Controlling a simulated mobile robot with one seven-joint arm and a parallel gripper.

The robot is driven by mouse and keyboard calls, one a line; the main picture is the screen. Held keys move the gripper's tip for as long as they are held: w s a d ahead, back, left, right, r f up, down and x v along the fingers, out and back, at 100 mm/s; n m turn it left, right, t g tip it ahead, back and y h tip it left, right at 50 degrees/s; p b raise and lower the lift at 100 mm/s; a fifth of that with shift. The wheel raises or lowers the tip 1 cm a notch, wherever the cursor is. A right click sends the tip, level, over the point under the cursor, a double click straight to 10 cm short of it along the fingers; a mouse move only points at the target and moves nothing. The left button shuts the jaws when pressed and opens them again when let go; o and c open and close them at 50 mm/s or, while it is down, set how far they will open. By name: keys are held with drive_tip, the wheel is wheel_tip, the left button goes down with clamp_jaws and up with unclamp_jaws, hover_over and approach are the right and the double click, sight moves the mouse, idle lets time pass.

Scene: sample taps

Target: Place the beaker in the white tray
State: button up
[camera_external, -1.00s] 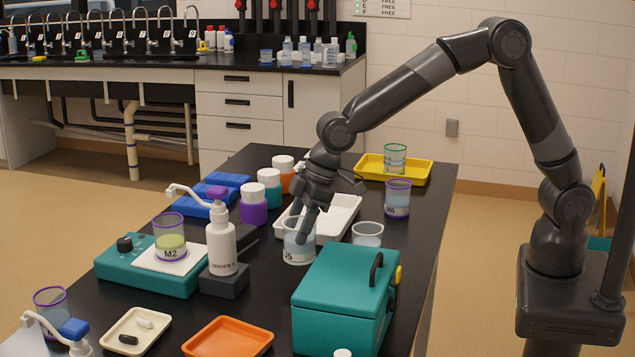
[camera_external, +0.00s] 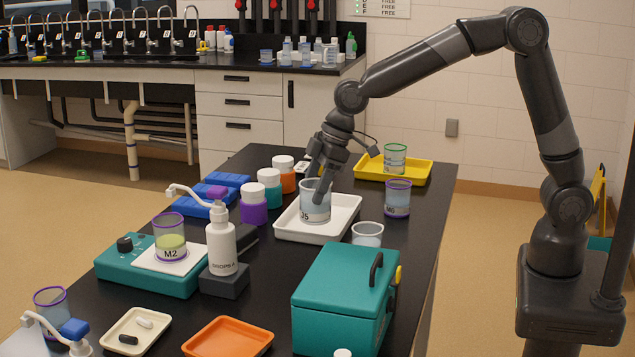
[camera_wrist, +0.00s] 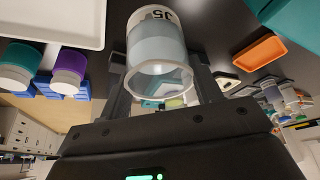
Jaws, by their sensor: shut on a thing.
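The clear beaker (camera_external: 315,206) with pale blue liquid and a label that seems to read J5 is held roughly upright. My gripper (camera_external: 319,190) is shut on it; in the wrist view the beaker (camera_wrist: 158,55) sits between the two fingers. The white tray (camera_external: 345,217) lies on the black bench. In the external view the beaker overlaps the tray's middle and looks raised. In the wrist view the tray (camera_wrist: 55,20) is at the upper left, apart from the beaker's outline, with dark bench behind the beaker. The exact height is unclear.
A teal box (camera_external: 345,300) and a low beaker (camera_external: 367,234) stand in front. A purple-rimmed beaker (camera_external: 397,198) stands to the tray's right. A yellow tray (camera_external: 420,174) with a green-rimmed beaker (camera_external: 395,158) lies behind. Capped bottles (camera_external: 253,206) line the left.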

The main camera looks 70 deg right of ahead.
drive_tip(key=d+r+m, duration=0.1)
drive_tip(key=d+m, duration=0.1)
drive_tip(key=d, duration=2.7)
drive_tip(key=shift+t+h, duration=0.3)
drive_tip(key=shift+h, duration=0.1)
drive_tip(key=shift+w+a+f, duration=0.8)
drive_tip(key=shift+a+f, duration=0.85)
drive_tip(key=shift+f, duration=0.15)
drive_tip(key=shift+w+a+f, duration=0.85)
drive_tip(key=shift+a+f, duration=0.8)
drive_tip(key=shift+f, duration=0.15)
drive_tip(key=shift+w+a+f, duration=0.8)
drive_tip(key=shift+a+f, duration=0.85)
drive_tip(key=shift+f, duration=0.15)
drive_tip(key=shift+m, duration=0.3)
drive_tip(key=o, duration=1.4)
drive_tip(key=shift+f, duration=0.15)
